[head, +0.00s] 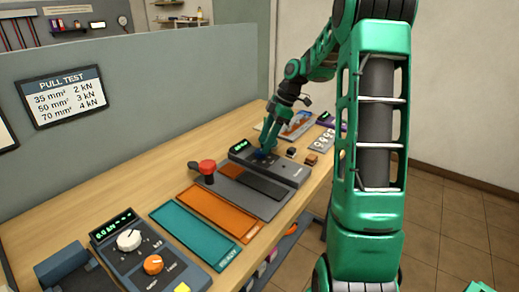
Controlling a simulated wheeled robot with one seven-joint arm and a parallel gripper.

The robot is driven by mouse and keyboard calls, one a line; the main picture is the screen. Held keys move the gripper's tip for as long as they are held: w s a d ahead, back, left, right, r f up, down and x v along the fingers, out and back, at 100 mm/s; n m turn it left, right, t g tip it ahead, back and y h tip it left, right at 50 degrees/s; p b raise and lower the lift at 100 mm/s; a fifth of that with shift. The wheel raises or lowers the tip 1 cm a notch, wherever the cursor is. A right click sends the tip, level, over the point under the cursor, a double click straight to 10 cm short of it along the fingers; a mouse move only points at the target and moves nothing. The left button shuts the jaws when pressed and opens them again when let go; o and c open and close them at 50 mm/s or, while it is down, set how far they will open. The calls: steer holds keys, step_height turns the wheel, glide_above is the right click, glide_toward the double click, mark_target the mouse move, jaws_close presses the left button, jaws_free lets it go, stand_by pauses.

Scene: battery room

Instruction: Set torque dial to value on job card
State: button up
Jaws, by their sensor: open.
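My gripper (266,150) is at the far part of the bench, open, low over a grey device (290,173) with a small green display (239,147). It hides part of that device's top, and I cannot tell whether it touches anything there. A dark box (150,250) at the near left has a green display, a white knob (129,240) and an orange knob (153,265). I cannot tell which control is the torque dial. No card is clearly readable as the job card.
A pull test chart (64,95) hangs on the grey partition (170,90). A red-topped lever (206,168) stands behind an orange mat (218,213) and a teal mat (195,236). Small blocks (311,159) lie right of my gripper. The bench's left middle is bare.

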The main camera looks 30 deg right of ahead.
mark_target(260, 153)
steer(key=shift+x, duration=1.6)
